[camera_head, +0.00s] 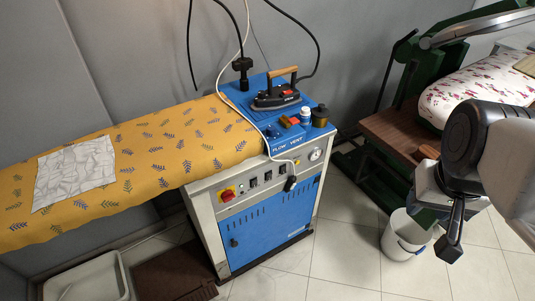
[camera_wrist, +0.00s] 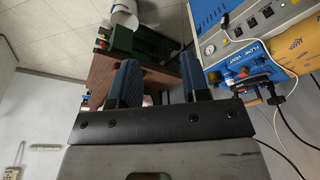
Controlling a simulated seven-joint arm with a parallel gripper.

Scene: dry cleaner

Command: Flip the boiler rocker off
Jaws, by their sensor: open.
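The boiler cabinet (camera_head: 268,225) is blue and white and stands in the middle of the head view. Its sloped control panel (camera_head: 240,188) carries several small black rockers (camera_head: 268,175), a red knob on a yellow plate (camera_head: 227,194) and a round gauge (camera_head: 315,154). The labels are too small to read, so I cannot tell which rocker is the boiler's. Rockers (camera_wrist: 252,22) also show at the upper right of the wrist view. My gripper (camera_wrist: 160,80) is open and empty. In the head view it hangs at the right (camera_head: 450,240), well apart from the panel.
An iron (camera_head: 276,95) and small bottles (camera_head: 305,116) stand on the cabinet's blue top. A yellow ironing board (camera_head: 190,148) extends left. A white bucket (camera_head: 404,237) and green press (camera_head: 428,75) stand right.

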